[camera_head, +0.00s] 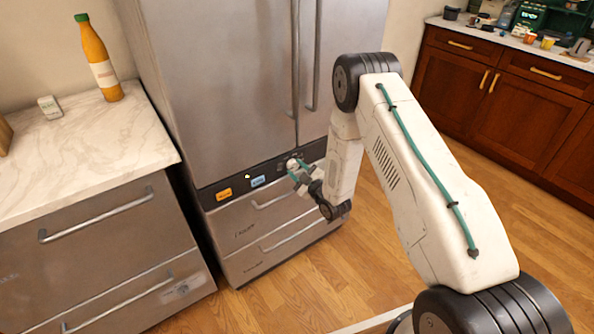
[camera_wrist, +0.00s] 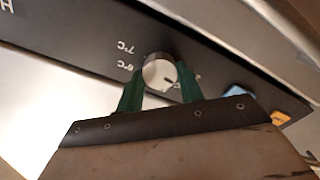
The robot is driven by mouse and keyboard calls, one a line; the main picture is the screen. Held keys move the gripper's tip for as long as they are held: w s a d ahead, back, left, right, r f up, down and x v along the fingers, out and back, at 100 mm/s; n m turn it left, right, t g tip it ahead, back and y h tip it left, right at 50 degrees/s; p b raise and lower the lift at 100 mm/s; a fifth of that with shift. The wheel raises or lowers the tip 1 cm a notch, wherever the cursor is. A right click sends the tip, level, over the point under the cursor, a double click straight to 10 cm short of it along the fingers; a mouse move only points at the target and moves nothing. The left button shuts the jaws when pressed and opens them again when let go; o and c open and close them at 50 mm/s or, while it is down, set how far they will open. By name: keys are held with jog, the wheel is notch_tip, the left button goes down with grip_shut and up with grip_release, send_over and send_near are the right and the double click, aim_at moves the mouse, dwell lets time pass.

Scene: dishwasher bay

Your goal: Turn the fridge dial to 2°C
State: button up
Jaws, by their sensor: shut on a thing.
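The fridge dial (camera_wrist: 157,72) is a round pale knob on the dark control strip. It also shows small in the head view (camera_head: 291,163), on the strip below the tall doors of the steel fridge (camera_head: 215,75). My gripper (camera_wrist: 160,84) has its two green fingers on either side of the dial, shut on it; in the head view my gripper (camera_head: 297,170) reaches the strip from the right. A short dark mark shows on the dial's lower right in the wrist view. Other markings are hidden behind the fingers.
An orange panel (camera_head: 224,194) and a blue panel (camera_head: 258,181) sit on the strip left of the dial in the head view. Drawer handles are below. A counter (camera_head: 85,150) with an orange bottle (camera_head: 98,62) stands left. Wooden floor is open at right.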

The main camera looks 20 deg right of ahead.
jog(key=shift+n, duration=1.6)
jog(key=o, duration=1)
jog(key=v, duration=0.7)
jog(key=shift+s, duration=0.4)
